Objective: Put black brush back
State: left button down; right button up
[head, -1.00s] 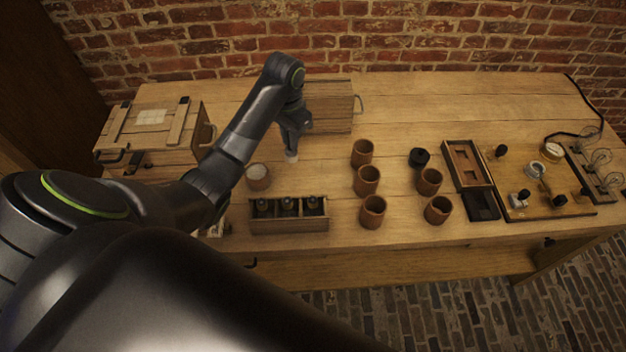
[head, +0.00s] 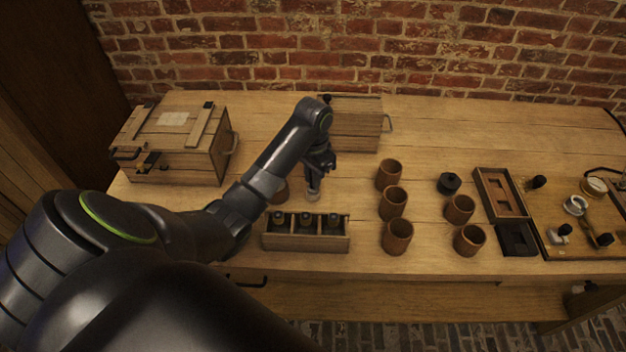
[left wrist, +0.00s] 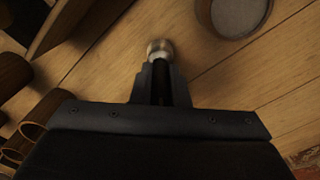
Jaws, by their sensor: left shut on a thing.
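My left gripper (head: 316,178) is shut on a slim thing, likely the black brush. Its dark body (left wrist: 161,82) sits between the fingers and its pale, rounded tip (left wrist: 160,48) sticks out. In the head view the pale tip (head: 313,193) points down, behind the wooden tray (head: 305,243). My right gripper is not in view.
Several brown cups (head: 393,204) stand right of the tray. A black round object (head: 449,183) and a slotted wooden box (head: 500,192) lie farther right. Wooden crates stand behind my gripper (head: 352,128) and at the left (head: 185,140). Bare tabletop (head: 350,185) lies right of the gripper.

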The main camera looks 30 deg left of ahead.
pick_arm(q)
jog(key=shift+f, duration=0.3)
jog(key=shift+f, duration=0.1)
jog(key=c, duration=1.4)
grip_release()
jog(key=shift+w+r, duration=0.1)
jog(key=shift+r, duration=0.5)
notch_tip(320, 180, up, 3)
jog(key=shift+f+p, duration=0.1)
jog(key=shift+p, duration=0.35)
notch_tip(320, 180, up, 8)
jog(key=p, duration=0.8)
jog(key=shift+r, duration=0.2)
